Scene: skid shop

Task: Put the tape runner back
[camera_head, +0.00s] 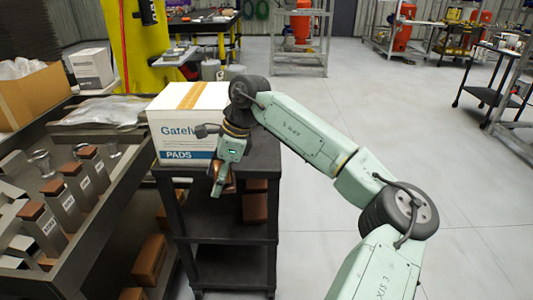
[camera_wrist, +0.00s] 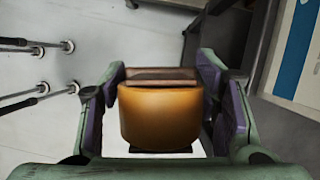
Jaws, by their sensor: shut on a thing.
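My gripper (camera_head: 224,178) is shut on an amber-brown thing with a rounded front and a flat brown edge, which seems to be the tape runner. It fills the space between the purple finger pads in the wrist view, where the tape runner (camera_wrist: 160,115) shows clearly. In the head view the gripper points down in front of the white carton, by the near edge of the black cart (camera_head: 210,182). The gripper partly hides the held thing there. I cannot tell whether it touches the cart.
A white carton marked PADS (camera_head: 185,130) takes up much of the cart top. Brown blocks (camera_head: 255,207) lie on the cart's shelf. At left, a dark bench (camera_head: 128,182) holds several grey holders with brown tops (camera_head: 62,205). The floor (camera_head: 330,120) at right is open.

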